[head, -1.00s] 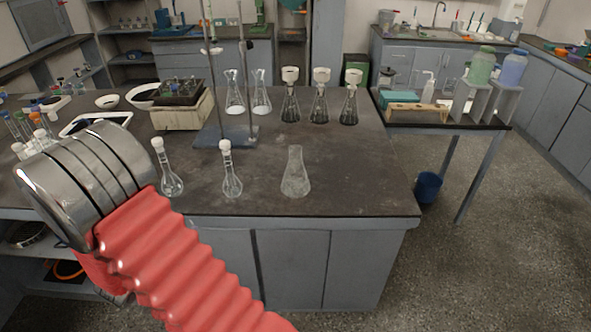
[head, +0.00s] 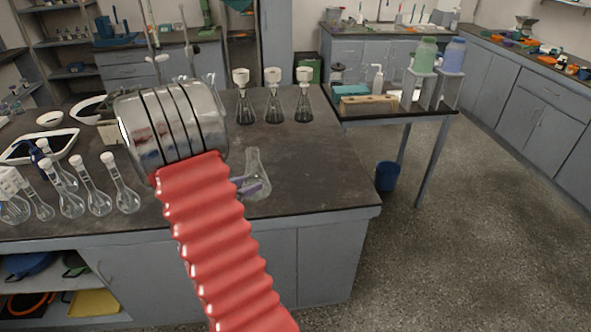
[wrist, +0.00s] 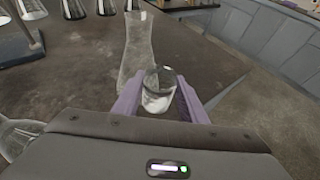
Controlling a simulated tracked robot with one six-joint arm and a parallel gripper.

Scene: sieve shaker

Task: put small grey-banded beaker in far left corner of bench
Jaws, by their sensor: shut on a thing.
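A small clear glass beaker (wrist: 158,88) with a pale grey-white lower part is held between the purple fingers of my gripper (wrist: 157,100) in the wrist view. My gripper is shut on it, and the beaker looks close to upright. I cannot tell whether it touches the bench. In the head view, a purple finger of my gripper (head: 250,188) shows low over the dark bench (head: 320,170), just right of my red arm. The rest of the gripper and the beaker are hidden there.
A clear conical flask (head: 256,170) stands right beside the gripper; it also shows just beyond the beaker in the wrist view (wrist: 136,45). Several round-bottomed flasks (head: 98,198) stand at left. Funnel-topped flasks (head: 273,105) stand at the back. The bench's right side is clear.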

